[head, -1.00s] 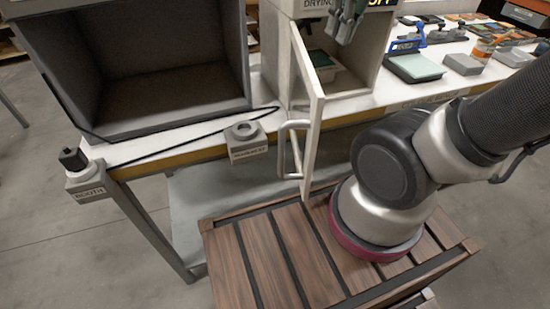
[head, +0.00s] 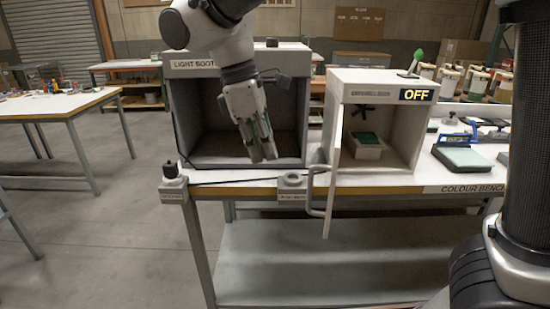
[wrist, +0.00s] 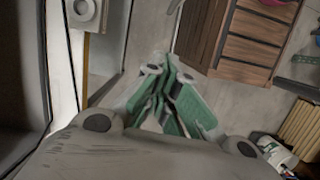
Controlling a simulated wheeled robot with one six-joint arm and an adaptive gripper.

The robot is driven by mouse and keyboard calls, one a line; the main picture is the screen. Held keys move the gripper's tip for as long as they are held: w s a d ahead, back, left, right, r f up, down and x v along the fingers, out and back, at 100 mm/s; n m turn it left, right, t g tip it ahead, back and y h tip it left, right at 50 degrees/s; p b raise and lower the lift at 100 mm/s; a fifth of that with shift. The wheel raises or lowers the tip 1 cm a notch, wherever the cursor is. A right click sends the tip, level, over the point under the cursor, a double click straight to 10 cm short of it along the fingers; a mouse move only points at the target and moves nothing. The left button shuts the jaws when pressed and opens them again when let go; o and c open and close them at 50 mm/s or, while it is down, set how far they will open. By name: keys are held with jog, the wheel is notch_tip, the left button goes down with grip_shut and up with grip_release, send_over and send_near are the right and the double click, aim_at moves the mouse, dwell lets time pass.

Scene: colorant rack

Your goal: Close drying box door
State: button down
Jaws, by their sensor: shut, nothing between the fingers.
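The drying box (head: 375,90) is a pale cabinet with a lit "OFF" sign, standing on the bench right of centre in the head view. Its door (head: 332,185) stands open, swung out toward me and seen nearly edge-on. A looped handle (head: 315,190) is on the door's left face. Inside the box sits a small white tray with a green top (head: 366,146). My gripper (head: 263,152) is shut and empty, pointing down in front of the light booth, left of the door and apart from it. Its green-padded fingers (wrist: 172,105) also show in the wrist view, over the floor.
The dark light booth (head: 240,155) stands left of the box. A labelled grey block (head: 292,184) and a black knob (head: 171,170) sit at the bench's front edge, near a black cable. Slatted wooden furniture (wrist: 247,38) shows in the wrist view.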

jog(key=d+f, duration=0.6)
jog(key=f, duration=0.1)
jog(key=shift+s+f, duration=0.3)
jog(key=shift+f, duration=0.05)
